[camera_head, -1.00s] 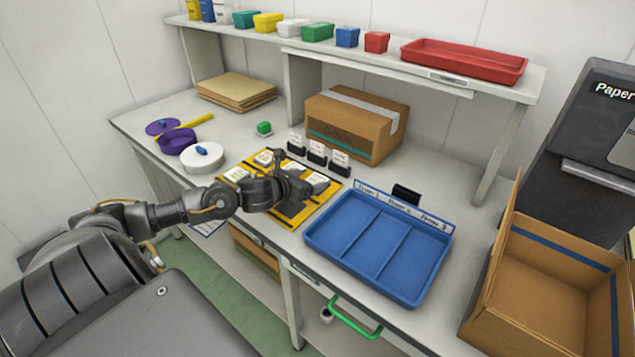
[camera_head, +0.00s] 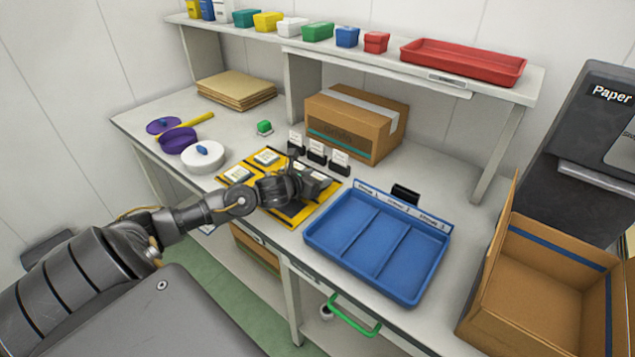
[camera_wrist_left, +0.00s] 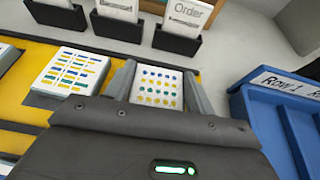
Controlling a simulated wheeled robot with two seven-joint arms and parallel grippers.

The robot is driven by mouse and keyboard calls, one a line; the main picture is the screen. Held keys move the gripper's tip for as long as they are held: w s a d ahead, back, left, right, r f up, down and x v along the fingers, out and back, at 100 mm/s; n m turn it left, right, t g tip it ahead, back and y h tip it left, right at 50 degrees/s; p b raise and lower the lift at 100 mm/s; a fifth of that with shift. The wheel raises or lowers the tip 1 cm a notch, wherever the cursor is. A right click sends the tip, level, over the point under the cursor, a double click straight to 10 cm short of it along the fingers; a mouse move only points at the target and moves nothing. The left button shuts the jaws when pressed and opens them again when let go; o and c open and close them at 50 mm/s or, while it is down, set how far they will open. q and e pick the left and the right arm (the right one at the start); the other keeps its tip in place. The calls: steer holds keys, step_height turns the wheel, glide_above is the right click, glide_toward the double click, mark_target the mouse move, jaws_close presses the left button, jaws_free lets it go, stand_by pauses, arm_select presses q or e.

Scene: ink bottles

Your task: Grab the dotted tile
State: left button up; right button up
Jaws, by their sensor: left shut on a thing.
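The dotted tile (camera_wrist_left: 157,86) is white with rows of blue, green and yellow dots. It sits between the two fingers of my left gripper (camera_wrist_left: 158,88) in the left wrist view, with a finger against each side. In the head view my left gripper (camera_head: 312,178) is over the right part of the yellow and black mat (camera_head: 293,218), and it mostly hides the tile. A tile with striped marks (camera_wrist_left: 73,70) lies just left of the gripper in the wrist view. Whether the dotted tile is lifted off the mat, I cannot tell. My right gripper is not in view.
A blue tray (camera_head: 378,246) with three compartments stands right of the mat. Black card holders (camera_head: 316,158) with white cards stand behind it. A cardboard box (camera_head: 352,125) is farther back. A white round container (camera_head: 203,157) stands to the left.

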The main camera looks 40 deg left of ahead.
arm_select(q)
steer(key=shift+r, duration=0.1)
steer(key=shift+r, duration=0.55)
steer(key=s+a+r+p, duration=0.3)
steer(key=s+r+p, duration=0.1)
steer(key=s+r, duration=0.7)
steer(key=shift+s+a+r+p, duration=0.4)
steer(key=shift+s, duration=0.85)
